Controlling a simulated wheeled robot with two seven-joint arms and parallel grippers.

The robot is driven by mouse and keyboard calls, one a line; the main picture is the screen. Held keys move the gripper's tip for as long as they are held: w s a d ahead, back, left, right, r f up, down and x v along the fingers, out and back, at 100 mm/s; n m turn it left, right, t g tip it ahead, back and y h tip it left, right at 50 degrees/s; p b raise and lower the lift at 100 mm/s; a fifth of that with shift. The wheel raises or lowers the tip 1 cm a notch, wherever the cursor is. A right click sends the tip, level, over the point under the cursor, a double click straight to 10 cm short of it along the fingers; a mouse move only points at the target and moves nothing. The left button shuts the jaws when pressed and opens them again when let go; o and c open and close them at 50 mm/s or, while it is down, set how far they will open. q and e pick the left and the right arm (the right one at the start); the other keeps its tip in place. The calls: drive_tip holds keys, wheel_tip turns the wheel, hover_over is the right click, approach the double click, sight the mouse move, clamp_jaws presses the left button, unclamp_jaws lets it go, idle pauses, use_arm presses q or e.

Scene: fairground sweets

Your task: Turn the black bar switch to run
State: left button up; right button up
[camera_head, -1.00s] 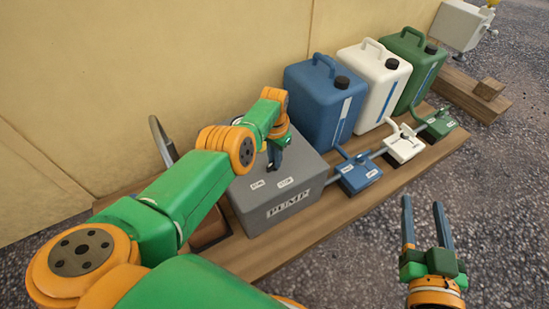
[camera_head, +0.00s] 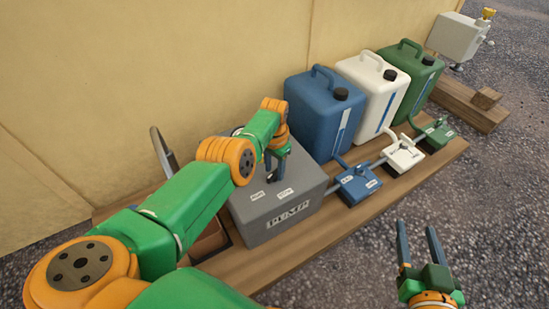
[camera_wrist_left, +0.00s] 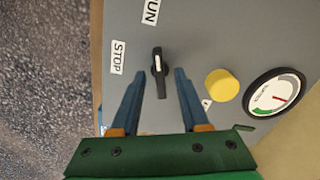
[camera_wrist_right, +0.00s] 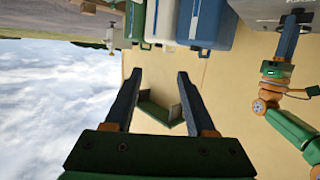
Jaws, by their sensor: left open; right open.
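The black bar switch (camera_wrist_left: 159,75) with a white mark is on the top of the grey pump box (camera_wrist_left: 210,40). In the left wrist view its bar runs roughly up and down the picture. The STOP label (camera_wrist_left: 117,57) is to its left and the RUN label (camera_wrist_left: 150,11) above it. My left gripper (camera_wrist_left: 158,72) is open, its fingertips on either side of the bar with gaps showing. In the head view my left gripper (camera_head: 275,179) is over the pump box (camera_head: 300,219) and hides the switch. My right gripper (camera_head: 416,225) is open and empty, right of the plank.
A yellow button (camera_wrist_left: 221,84) and a round gauge (camera_wrist_left: 275,94) sit near the switch. Blue (camera_head: 322,112), white (camera_head: 378,90) and green (camera_head: 414,72) canisters stand behind small valve boxes. A yellow wall (camera_head: 200,60) rises behind. Gravel at right is free.

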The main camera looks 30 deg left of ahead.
sight(275, 172)
use_arm(q)
drive_tip(key=shift+r+p, duration=0.7)
drive_tip(key=shift+r, duration=0.15)
wheel_tip(275, 172, up, 4)
drive_tip(key=p, duration=0.3)
drive_tip(key=shift+f, duration=0.25)
drive_tip(key=shift+r+p, duration=0.7)
drive_tip(key=shift+p, duration=0.15)
use_arm(e)
drive_tip(key=s+d+f+g+h, duration=0.1)
drive_tip(key=s+d+f+g, duration=0.1)
drive_tip(key=s+f+g, duration=0.4)
drive_tip(key=s+d+f+g+h, duration=0.2)
drive_tip(key=s+f+g, duration=0.3)
drive_tip(key=f, duration=0.9)
drive_tip(key=s, duration=0.3)
drive_tip(key=shift+s+d+f+m+g, duration=0.2)
drive_tip(key=shift+s+d+m+g, duration=0.1)
drive_tip(key=shift+g, duration=0.1)
